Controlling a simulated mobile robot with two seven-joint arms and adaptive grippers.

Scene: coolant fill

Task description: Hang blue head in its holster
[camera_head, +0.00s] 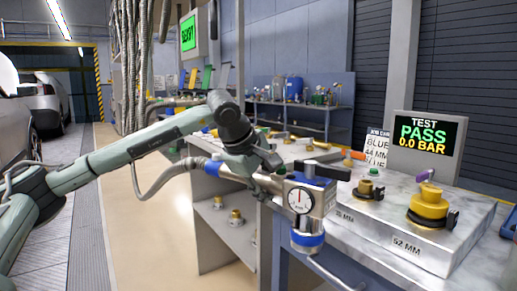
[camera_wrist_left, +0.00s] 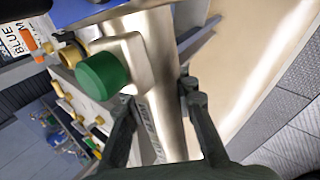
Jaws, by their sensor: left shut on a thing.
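The blue head (camera_head: 307,240) is a metal body with a round pressure gauge, a black top lever and a blue ring at its lower end. It hangs in front of the test bench's front edge in the head view. My left gripper (camera_head: 268,184) is shut on its metal handle, behind the gauge. A grey hose (camera_head: 165,182) with a blue collar runs back from the handle. In the left wrist view the fingers straddle the metal handle (camera_wrist_left: 165,60), near a green knob (camera_wrist_left: 103,76). I cannot make out the holster. My right gripper is not in view.
The test bench carries a metal block (camera_head: 432,250) marked 52 MM with a yellow adapter (camera_head: 428,203), and a screen (camera_head: 422,140) reading PASS, 0.0 BAR. A job card (camera_head: 377,148) reads BLUE. A green READY screen (camera_head: 188,34) hangs farther back.

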